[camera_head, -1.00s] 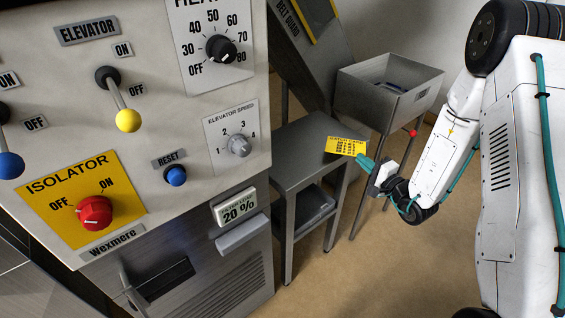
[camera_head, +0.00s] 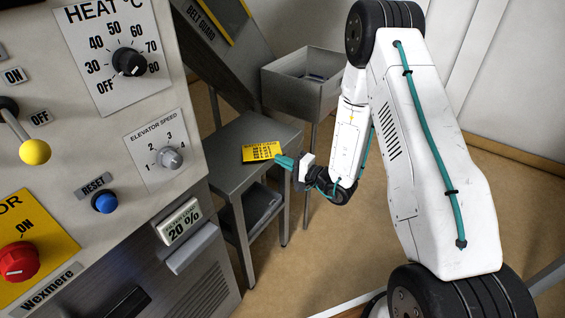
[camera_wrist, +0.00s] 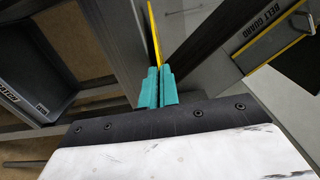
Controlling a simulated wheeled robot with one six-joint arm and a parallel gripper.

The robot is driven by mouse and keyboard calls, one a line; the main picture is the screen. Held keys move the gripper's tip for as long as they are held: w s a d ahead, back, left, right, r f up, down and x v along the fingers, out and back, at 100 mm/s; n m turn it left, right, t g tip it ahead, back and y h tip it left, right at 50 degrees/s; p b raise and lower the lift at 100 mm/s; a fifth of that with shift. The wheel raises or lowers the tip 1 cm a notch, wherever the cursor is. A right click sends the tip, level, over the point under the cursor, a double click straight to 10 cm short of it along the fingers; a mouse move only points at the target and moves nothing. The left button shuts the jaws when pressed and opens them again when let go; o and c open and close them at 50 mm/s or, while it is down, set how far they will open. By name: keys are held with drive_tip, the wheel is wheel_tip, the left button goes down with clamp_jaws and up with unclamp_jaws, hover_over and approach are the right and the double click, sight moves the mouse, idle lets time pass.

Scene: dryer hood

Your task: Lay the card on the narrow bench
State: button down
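The yellow card (camera_head: 262,151) with black print shows over the top of the narrow grey metal bench (camera_head: 225,168) in the head view. My gripper (camera_head: 284,161) has teal fingers shut on the card's near edge. In the wrist view the card (camera_wrist: 153,35) is seen nearly edge-on, rising from between the teal fingertips (camera_wrist: 157,80). The card looks close above the bench top; I cannot tell whether it touches it.
The control panel with its knobs and levers (camera_head: 110,130) stands left of the bench. A grey metal bin on legs (camera_head: 300,85) stands behind it. The belt guard (camera_head: 215,35) slopes down behind the bench. Open brown floor (camera_head: 310,245) lies in front.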

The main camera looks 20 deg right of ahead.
drive_tip(key=shift+f, duration=0.25)
drive_tip(key=shift+f, duration=0.15)
drive_tip(key=c, duration=1.7)
unclamp_jaws()
